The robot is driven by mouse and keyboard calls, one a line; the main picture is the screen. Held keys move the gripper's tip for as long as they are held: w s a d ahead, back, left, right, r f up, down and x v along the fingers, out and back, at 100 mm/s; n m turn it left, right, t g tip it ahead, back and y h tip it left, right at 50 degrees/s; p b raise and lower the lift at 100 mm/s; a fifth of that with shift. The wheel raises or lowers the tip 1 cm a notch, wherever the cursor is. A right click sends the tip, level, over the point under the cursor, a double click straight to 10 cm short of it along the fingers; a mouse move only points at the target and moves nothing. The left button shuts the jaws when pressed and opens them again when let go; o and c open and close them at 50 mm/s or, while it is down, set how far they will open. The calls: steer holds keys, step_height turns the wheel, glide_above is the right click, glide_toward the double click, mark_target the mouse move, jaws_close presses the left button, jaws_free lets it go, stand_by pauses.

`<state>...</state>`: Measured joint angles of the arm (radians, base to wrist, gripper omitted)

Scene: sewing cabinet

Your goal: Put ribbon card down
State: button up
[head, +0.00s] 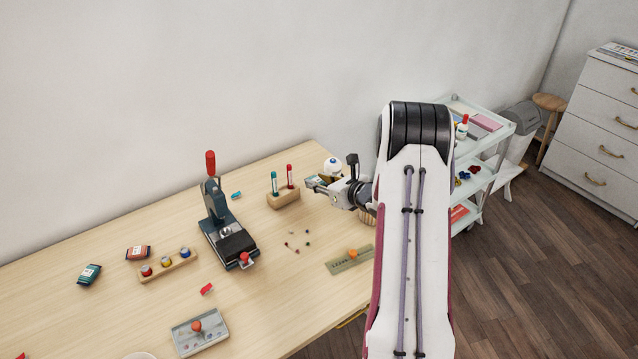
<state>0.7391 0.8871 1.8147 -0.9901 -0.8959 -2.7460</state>
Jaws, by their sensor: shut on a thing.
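My gripper (318,185) is at the right part of the wooden table (110,238), near its far edge, with its fingers pointing left. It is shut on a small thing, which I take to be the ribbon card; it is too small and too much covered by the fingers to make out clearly. I cannot tell whether the card touches the table. The gripper is just right of a wooden block (284,200) with a teal and a red tube standing in it.
A white round item (333,167) stands behind my gripper. A press with a red-knobbed lever (215,205) stands left of it. Small beads (296,244) and a ruler-like plate (350,259) lie in front. A white cart (485,150) is at right. Bare tabletop lies between these.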

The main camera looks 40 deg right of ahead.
stand_by(0.7)
steer(key=shift+a, duration=0.4)
steer(key=s+a+n+g+y, duration=0.2)
steer(key=s+a+n+y, duration=0.3)
steer(key=a, duration=1.1)
steer(key=s+a+r+n+g+y, duration=0.1)
steer(key=s+a+n+g+y, duration=0.2)
steer(key=s+a, duration=0.6)
steer(key=a+n+y, duration=0.2)
steer(key=a, duration=0.5)
steer(key=shift+a, duration=0.15)
steer(key=shift+r+g, duration=0.1)
steer(key=shift+g, duration=0.2)
